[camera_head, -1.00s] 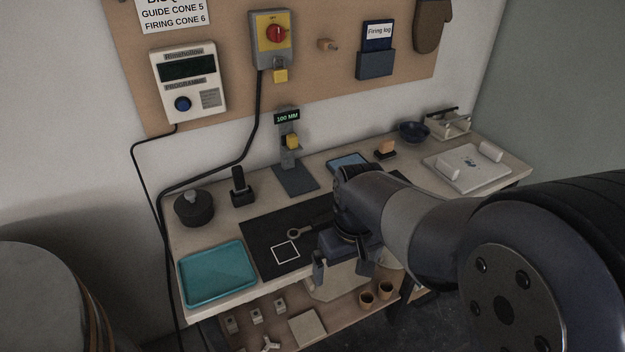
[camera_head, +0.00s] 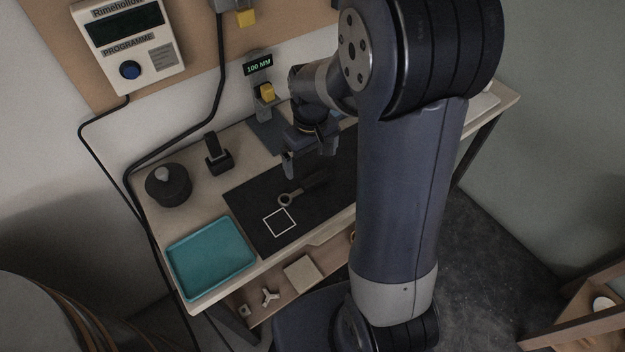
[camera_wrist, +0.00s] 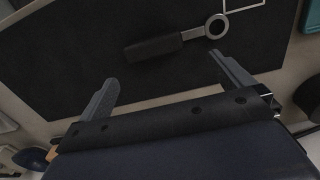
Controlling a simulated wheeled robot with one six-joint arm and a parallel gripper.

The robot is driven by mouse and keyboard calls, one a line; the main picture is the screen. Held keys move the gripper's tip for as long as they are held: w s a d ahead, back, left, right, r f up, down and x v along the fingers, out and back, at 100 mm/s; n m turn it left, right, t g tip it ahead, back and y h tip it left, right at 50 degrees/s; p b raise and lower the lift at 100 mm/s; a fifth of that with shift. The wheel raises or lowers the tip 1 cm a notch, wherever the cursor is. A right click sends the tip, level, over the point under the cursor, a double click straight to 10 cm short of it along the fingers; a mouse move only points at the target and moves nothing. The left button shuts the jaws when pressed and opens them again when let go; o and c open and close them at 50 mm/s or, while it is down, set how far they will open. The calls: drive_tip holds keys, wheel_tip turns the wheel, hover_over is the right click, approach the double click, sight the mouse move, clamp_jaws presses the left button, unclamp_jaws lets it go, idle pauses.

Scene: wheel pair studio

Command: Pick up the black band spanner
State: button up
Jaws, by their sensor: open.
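The black band spanner (camera_head: 316,182) lies flat on the dark mat (camera_head: 245,196), its pale ring end beside a white square outline. It also shows in the wrist view (camera_wrist: 152,47), with its dark handle to the left and its ring to the right. My gripper (camera_head: 309,165) is open and empty, above the mat and a little behind the spanner in the head view. In the wrist view its two fingers point towards the spanner, which lies beyond their tips and apart from them.
A teal tray (camera_head: 211,259) sits at the bench's front left. A dark round pot (camera_head: 168,186) and a small black stand (camera_head: 217,156) are behind it. A gauge reading 100 MM (camera_head: 258,66) stands behind my gripper. My arm hides the bench's right part.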

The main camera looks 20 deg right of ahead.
drive_tip(key=f, duration=0.5)
drive_tip(key=shift+d, duration=0.3)
drive_tip(key=shift+c, duration=0.2)
drive_tip(key=c, duration=1)
wheel_tip(320, 180, up, 10)
drive_tip(key=shift+p, duration=0.3)
drive_tip(key=o, duration=0.5)
drive_tip(key=c, duration=0.6)
